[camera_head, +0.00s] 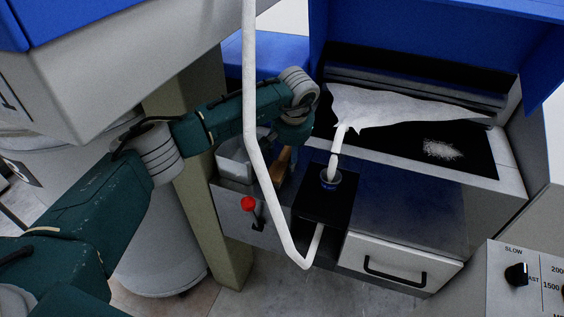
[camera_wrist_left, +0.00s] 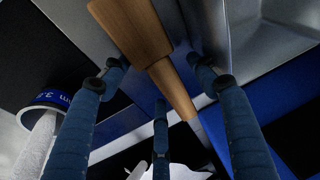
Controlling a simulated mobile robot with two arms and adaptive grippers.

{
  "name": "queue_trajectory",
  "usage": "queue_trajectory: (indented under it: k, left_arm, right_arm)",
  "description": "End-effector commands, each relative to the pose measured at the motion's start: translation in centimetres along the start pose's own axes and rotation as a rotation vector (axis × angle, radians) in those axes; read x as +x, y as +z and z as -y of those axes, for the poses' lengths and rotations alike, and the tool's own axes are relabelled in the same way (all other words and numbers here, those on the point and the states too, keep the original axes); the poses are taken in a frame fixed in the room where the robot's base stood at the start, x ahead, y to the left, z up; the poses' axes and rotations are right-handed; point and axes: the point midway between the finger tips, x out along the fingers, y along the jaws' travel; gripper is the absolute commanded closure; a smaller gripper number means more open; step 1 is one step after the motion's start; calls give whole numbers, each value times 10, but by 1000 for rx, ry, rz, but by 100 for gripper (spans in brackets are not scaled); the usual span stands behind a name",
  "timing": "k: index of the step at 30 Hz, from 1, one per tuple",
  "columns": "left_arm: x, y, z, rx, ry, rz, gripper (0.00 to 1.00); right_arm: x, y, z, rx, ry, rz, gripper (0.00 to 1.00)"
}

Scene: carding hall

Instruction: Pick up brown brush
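The brown brush (camera_head: 283,164) shows as a short wooden piece just below my left gripper (camera_head: 294,132) in the head view, beside a grey metal bin. In the left wrist view, the brush's wooden handle (camera_wrist_left: 140,30) runs from the top edge down toward the middle, narrowing at its lower end. The blue fingers of my left gripper (camera_wrist_left: 158,78) are spread around the line of the handle, with gaps on both sides. I see no finger closed on it. The brush's other end is out of view. My right gripper is not in view.
A white pipe (camera_head: 251,100) bends down in front of the bin (camera_head: 234,160). A red-knobbed lever (camera_head: 248,203) stands nearby. A white drawer (camera_head: 400,262) and a blue machine hood (camera_head: 430,40) lie further right.

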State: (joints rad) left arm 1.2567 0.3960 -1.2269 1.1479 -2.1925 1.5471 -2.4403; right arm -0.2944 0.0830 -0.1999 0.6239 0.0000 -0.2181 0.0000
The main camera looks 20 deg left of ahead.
Motion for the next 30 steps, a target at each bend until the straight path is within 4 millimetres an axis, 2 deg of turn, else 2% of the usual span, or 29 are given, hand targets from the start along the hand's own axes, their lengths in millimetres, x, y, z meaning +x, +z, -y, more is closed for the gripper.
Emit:
queue_trajectory:
  k: [1,7,20,23,30]
  left_arm:
    - [0,0,0,0,0,0,48]
    - [0,0,0,0,0,0,87]
    - [-6,-2,1,-1,0,-2,87]
    - [-20,-7,3,-1,0,-6,87]
    - [-66,-18,10,-1,0,-4,87]
  right_arm:
    - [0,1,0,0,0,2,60]
    - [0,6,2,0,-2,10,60]
    - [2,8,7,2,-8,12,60]
    - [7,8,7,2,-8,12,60]
    - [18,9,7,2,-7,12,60]
